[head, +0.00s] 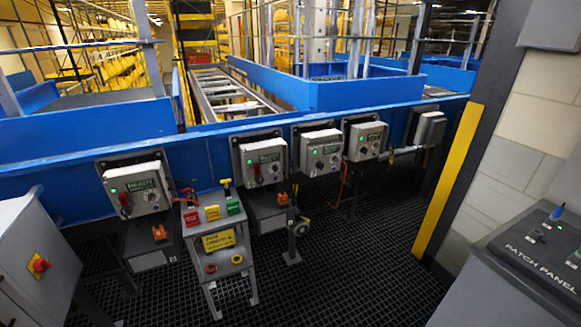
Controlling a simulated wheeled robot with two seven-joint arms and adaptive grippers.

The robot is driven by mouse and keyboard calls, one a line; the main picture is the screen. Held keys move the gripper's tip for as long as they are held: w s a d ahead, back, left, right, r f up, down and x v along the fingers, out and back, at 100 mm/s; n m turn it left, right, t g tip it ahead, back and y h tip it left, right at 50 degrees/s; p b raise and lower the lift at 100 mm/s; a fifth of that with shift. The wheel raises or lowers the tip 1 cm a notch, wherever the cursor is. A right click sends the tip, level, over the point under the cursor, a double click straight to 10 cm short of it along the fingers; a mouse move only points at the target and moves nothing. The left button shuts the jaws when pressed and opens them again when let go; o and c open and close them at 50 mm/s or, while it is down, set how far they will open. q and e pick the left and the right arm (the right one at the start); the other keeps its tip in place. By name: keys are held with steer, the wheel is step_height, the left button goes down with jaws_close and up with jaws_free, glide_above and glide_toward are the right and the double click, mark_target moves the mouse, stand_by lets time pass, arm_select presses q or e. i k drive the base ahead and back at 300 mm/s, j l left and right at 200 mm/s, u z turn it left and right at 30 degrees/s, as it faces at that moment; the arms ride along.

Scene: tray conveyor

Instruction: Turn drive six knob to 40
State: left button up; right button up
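Several grey drive boxes with green lights and small knobs are mounted along the blue conveyor side in the head view. One is at the left (138,188), one near the middle (264,162), one right of it (321,152), and another further right (367,141). Neither of my grippers is in view.
A grey stand (222,262) with red, yellow and green blocks stands before the boxes. A grey cabinet (35,265) with a red knob is at left. A patch panel (540,250) is at right, beside a yellow-edged post (449,180). Dark grating floor (350,270) is clear in front.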

mark_target(267, 148)
steer(key=i+l+z, duration=0.2)
steer(key=i+l, duration=0.4)
steer(key=i, duration=0.15)
